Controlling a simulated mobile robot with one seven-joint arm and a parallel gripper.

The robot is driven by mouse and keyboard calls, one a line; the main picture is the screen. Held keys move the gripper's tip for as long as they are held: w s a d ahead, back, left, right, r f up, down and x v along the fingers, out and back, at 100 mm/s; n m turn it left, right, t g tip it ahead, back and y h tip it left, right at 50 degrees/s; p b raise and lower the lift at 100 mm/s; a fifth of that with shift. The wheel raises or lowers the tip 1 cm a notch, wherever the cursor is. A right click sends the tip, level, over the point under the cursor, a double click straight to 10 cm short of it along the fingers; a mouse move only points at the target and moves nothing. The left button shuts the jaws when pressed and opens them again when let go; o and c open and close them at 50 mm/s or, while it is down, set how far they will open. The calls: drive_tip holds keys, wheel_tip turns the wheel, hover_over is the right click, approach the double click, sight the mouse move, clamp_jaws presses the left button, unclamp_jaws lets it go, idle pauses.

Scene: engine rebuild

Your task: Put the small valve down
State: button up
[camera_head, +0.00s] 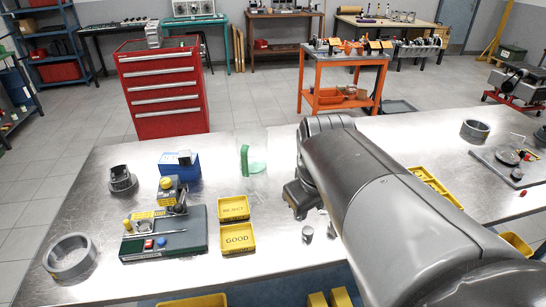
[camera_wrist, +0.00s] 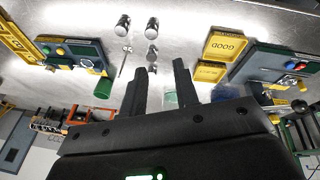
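My gripper (camera_wrist: 161,65) shows in the wrist view with its two dark fingers apart and nothing clearly held between them. In the head view my arm hides the fingers. A thin metal piece with a small head, which looks like a valve (camera_wrist: 123,62), lies on the metal bench left of the fingers in the wrist view. Several short silver cylinders stand beyond the fingertips, one of them a small cylinder (camera_wrist: 152,50); a cylinder also shows in the head view (camera_head: 307,233). I cannot tell whether a second valve is hidden.
The yellow REJECT tray (camera_head: 233,208) and GOOD tray (camera_head: 238,238) stand left of my arm, beside a green gauge fixture (camera_head: 190,238). A green upright piece (camera_head: 245,160), blue box (camera_head: 180,165) and grey ring (camera_head: 70,257) are also on the bench (camera_head: 285,255).

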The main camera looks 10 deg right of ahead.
drive_tip(key=s+a+m+t+y, duration=0.1)
drive_tip(key=s+m+t, duration=0.1)
drive_tip(key=s, duration=0.4)
drive_tip(key=shift+s+a+m, duration=0.15)
drive_tip(key=shift+a+m, duration=0.25)
drive_tip(key=shift+m, duration=0.5)
drive_tip(key=shift+f, duration=0.1)
idle(0.3)
